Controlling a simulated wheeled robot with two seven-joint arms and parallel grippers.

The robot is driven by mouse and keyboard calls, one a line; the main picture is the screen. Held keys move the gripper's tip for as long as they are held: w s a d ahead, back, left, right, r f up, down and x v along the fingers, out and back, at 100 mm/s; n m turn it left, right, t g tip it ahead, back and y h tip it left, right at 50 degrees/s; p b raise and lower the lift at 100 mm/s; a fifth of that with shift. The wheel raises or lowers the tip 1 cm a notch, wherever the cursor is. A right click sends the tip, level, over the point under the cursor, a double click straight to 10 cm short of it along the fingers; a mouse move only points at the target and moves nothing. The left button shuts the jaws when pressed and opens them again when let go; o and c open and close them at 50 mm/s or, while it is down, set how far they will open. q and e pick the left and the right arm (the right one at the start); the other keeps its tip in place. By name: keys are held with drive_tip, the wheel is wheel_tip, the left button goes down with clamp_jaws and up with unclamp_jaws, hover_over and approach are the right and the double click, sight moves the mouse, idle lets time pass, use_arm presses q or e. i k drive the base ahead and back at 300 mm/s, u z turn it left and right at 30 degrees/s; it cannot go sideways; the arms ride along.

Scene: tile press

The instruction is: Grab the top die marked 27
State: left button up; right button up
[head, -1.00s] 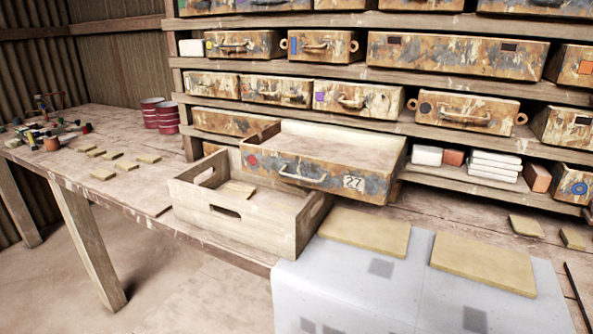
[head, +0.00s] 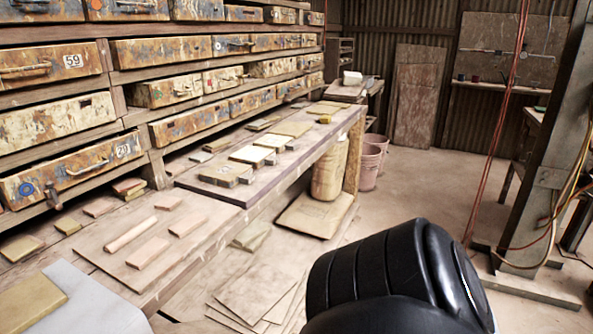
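Rusty, paint-stained boxes with handles, which look like the dies, fill the shelves on the left of the head view. One on the lower left (head: 75,168) has a blue round mark and a small label that seems to read 29. One higher up (head: 40,68) is labelled 59. The box labelled 27 from the earlier frame is out of view now. Neither of my grippers is in view. A large black rounded part at the bottom right looks like part of my own arm and hides the floor behind it.
A wooden bench (head: 100,250) with tiles and slabs runs along the shelves. A grey surface (head: 85,305) holding a yellowish slab (head: 28,300) is at bottom left. Boards (head: 255,285) lie below the bench. A post (head: 548,150) with cables stands right; open floor (head: 410,190) lies between.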

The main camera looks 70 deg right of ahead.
sight(226, 173)
drive_tip(key=z, duration=3.15)
drive_tip(key=i, duration=1.1)
drive_tip(key=u, duration=0.55)
